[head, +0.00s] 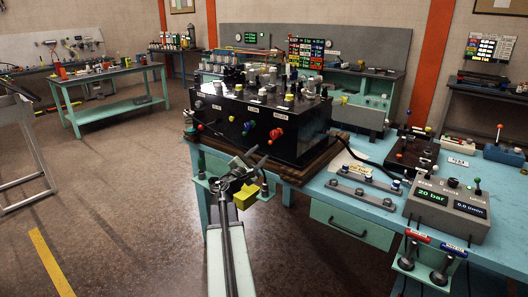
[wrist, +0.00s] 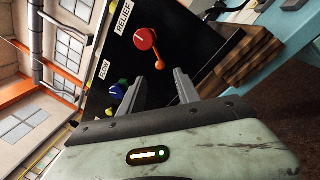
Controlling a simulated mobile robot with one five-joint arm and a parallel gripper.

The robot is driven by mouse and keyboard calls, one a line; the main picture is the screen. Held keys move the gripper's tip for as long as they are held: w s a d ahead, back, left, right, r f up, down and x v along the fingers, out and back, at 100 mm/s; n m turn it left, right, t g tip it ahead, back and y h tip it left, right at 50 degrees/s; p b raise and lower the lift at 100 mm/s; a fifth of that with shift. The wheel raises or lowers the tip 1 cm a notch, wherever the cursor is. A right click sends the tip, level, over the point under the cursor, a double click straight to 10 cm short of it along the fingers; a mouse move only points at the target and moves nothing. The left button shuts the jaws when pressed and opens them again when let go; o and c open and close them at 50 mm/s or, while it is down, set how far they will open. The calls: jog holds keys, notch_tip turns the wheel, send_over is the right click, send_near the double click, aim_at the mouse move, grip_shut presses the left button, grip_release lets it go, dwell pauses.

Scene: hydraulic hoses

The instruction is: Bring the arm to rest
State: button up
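My gripper (head: 256,160) is at the end of my arm, in front of the black hydraulic box (head: 250,148) on the blue bench. In the wrist view the two fingers of my gripper (wrist: 161,84) stand apart with nothing between them. Beyond the fingertips is the black box's front panel (wrist: 122,75), with a red knob (wrist: 145,39) and orange lever under a "RELIEF" label. The head view does not show clearly how far the fingertips are from the panel.
The blue bench (head: 335,207) carries a grey gauge unit (head: 448,208) reading 20 bar and a metal bar (head: 362,192) with fittings. A yellow block (head: 245,196) shows beside my wrist. Open floor (head: 120,200) lies left.

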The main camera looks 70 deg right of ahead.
jog(key=shift+a, duration=0.1)
dwell(0.3)
jog(key=w+a+n+t+y+p, duration=0.3)
jog(key=w+a+t+p, duration=0.35)
jog(key=w+a, duration=1.95)
jog(key=w+a+f+m+t+y, duration=0.1)
jog(key=w+a+f+m+y, duration=0.2)
jog(key=a, duration=0.6)
jog(key=w+a+f+m+t+y, duration=0.15)
jog(key=w+a+f, duration=0.3)
jog(key=a, duration=0.45)
jog(key=s+a+f+m+g+y, duration=0.2)
jog(key=s+a+f+y, duration=0.1)
jog(key=a, duration=0.6)
jog(key=s+a+f+m+g+y+p, duration=0.1)
jog(key=s+a+f+y, duration=0.3)
jog(key=a, duration=0.6)
jog(key=s+a+f+m+g+y, duration=0.3)
jog(key=s+a+f+y, duration=0.1)
jog(key=a, duration=0.5)
jog(key=shift+s+a+g+y+p, duration=0.15)
jog(key=shift+s+g+y+p, duration=0.15)
jog(key=shift+s+y+p, duration=0.1)
jog(key=shift+w+f+m, duration=0.1)
jog(key=shift+m, duration=0.15)
